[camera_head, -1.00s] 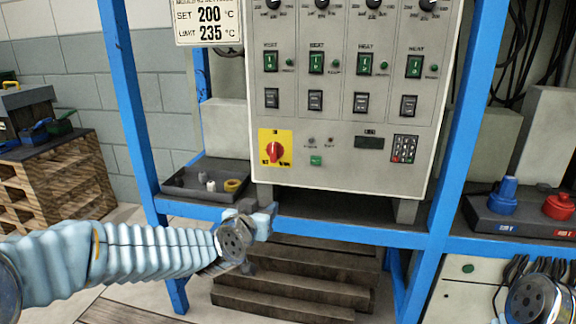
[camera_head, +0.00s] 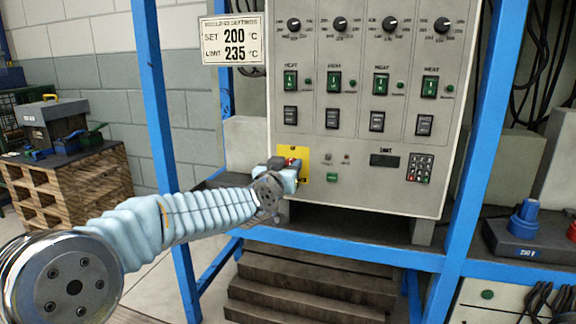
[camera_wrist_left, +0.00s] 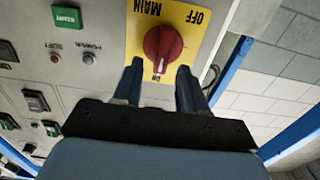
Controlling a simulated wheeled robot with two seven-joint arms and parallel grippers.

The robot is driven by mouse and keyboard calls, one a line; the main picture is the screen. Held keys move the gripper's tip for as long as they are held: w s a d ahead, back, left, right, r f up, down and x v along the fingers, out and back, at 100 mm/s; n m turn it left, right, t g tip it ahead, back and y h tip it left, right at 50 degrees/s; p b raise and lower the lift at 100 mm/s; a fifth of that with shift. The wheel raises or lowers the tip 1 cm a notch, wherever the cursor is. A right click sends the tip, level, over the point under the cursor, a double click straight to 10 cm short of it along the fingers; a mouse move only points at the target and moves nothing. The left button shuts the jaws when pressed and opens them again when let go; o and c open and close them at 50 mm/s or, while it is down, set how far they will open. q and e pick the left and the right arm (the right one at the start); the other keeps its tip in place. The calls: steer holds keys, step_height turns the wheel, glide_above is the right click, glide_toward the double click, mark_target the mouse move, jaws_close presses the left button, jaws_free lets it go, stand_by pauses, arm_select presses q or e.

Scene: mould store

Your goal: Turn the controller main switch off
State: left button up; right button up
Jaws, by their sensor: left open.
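The main switch is a red rotary knob (camera_wrist_left: 163,45) on a yellow plate (camera_wrist_left: 190,18) with MAIN, ON and OFF lettering, seen upside down in the left wrist view. Its handle points toward ON. My left gripper (camera_wrist_left: 160,68) is open, its two fingers apart on either side of the knob's lower end in that view. I cannot tell whether they touch it. In the head view the left gripper (camera_head: 284,170) covers most of the knob and part of the yellow plate (camera_head: 291,151) on the grey controller cabinet (camera_head: 360,195). My right gripper is out of view.
Blue frame posts (camera_head: 165,120) stand beside the cabinet. Above the switch are several green heat switches (camera_head: 334,82) and black rockers; a keypad (camera_head: 419,168) is to its right. A green start button (camera_head: 332,177) sits close by. Wooden steps (camera_head: 300,290) lie below.

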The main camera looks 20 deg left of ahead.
arm_select(q)
steer(key=shift+w, duration=0.4)
jaws_close()
steer(key=shift+f+n, duration=0.1)
steer(key=shift+n, duration=0.2)
steer(key=shift+a+f+n+b, duration=0.35)
steer(key=shift+n+b, duration=1.1)
steer(key=shift+n, duration=1.4)
steer(key=shift+a+f+n+b, duration=0.3)
steer(key=shift+n+b, duration=1.1)
steer(key=shift+n, duration=1.5)
steer(key=shift+a+f+n+b, duration=0.35)
steer(key=shift+n+b, duration=1.1)
steer(key=shift+n, duration=1.4)
